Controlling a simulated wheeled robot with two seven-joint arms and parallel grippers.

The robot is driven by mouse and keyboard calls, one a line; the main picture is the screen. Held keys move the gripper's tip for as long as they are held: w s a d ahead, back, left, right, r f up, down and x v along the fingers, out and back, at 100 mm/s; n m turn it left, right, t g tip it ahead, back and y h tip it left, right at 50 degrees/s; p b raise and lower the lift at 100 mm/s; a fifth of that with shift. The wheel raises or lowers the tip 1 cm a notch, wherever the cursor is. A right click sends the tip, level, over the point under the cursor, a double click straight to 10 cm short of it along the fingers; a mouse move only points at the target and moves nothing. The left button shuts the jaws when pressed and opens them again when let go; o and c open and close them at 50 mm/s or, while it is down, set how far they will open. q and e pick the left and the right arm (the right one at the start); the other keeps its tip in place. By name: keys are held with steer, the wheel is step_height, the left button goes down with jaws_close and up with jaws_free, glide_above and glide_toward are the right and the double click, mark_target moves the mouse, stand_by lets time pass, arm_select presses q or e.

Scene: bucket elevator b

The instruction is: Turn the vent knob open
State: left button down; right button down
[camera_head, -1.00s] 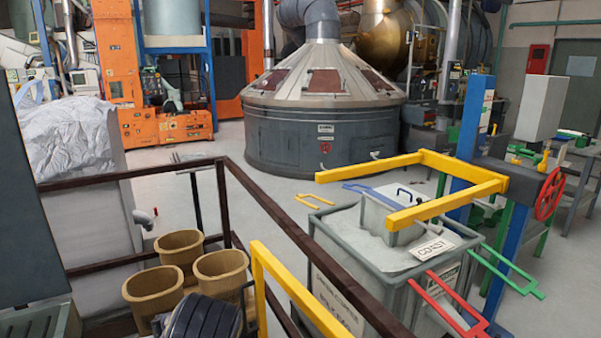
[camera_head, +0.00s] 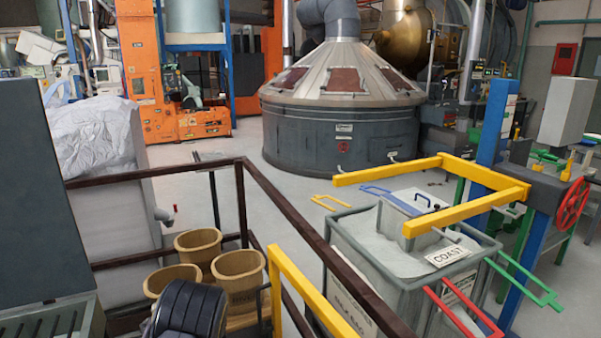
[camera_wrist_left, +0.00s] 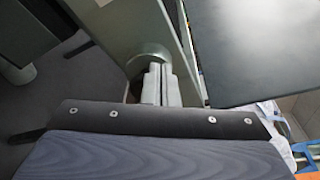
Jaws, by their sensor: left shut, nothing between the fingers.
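My left gripper (camera_wrist_left: 160,84) shows in the left wrist view, its two pale fingers shut side by side with nothing between them. Its fingertips are close to a rounded grey-green part (camera_wrist_left: 148,58) on a panel; I cannot tell whether they touch it. I cannot tell whether this part is the vent knob. Neither is clearly the vent knob. My right gripper is not in view.
Dark brown railings (camera_head: 213,167) and a yellow bar (camera_head: 312,300) cross the foreground. Several tan buckets (camera_head: 238,268) stand behind the railing. A grey "COAST" bin (camera_head: 360,258) is at right. A big conical-topped vessel (camera_head: 335,125) stands beyond open floor.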

arm_select(q)
steer(key=shift+w+f+b, duration=0.1)
steer(key=shift+f+b, duration=0.1)
steer(key=shift+b, duration=0.1)
stand_by(0.5)
steer(key=shift+f+b, duration=0.3)
steer(key=shift+b, duration=0.1)
steer(key=shift+s+d+f+b, duration=0.2)
steer(key=shift+s+f+b, duration=0.4)
steer(key=shift+b, duration=0.5)
steer(key=shift+f, duration=0.2)
steer(key=shift+s+d, duration=0.1)
stand_by(0.3)
steer(key=w+b+v, duration=0.1)
steer(key=v, duration=0.5)
steer(key=shift+f, duration=0.2)
